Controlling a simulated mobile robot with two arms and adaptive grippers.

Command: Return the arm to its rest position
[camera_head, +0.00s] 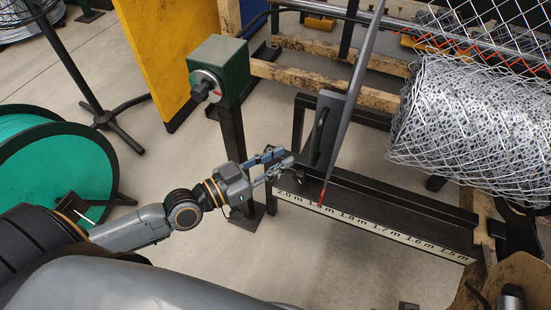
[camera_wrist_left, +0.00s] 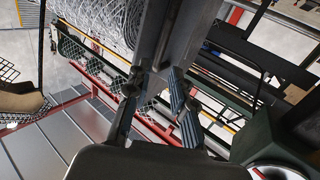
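My left arm (camera_head: 150,226) reaches in from the left in the head view. Its gripper (camera_head: 284,166) is beside the lower left of a dark grey upright plate with a handle (camera_head: 322,130), above the black scale beam. In the left wrist view my left gripper (camera_wrist_left: 155,112) has its two fingers apart, with a gap between them. A grey upright part (camera_wrist_left: 165,35) stands beyond the fingers. Nothing is clearly held, and I cannot tell whether the fingertips touch the plate. My right gripper is not visible.
A long grey pointer (camera_head: 348,105) has its red tip near 1.9 m on the scale (camera_head: 378,229). A green box (camera_head: 218,62) on a post stands behind the gripper. A green spool (camera_head: 60,165) is left, a wire mesh roll (camera_head: 470,130) right. Floor (camera_head: 330,262) is bare in front.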

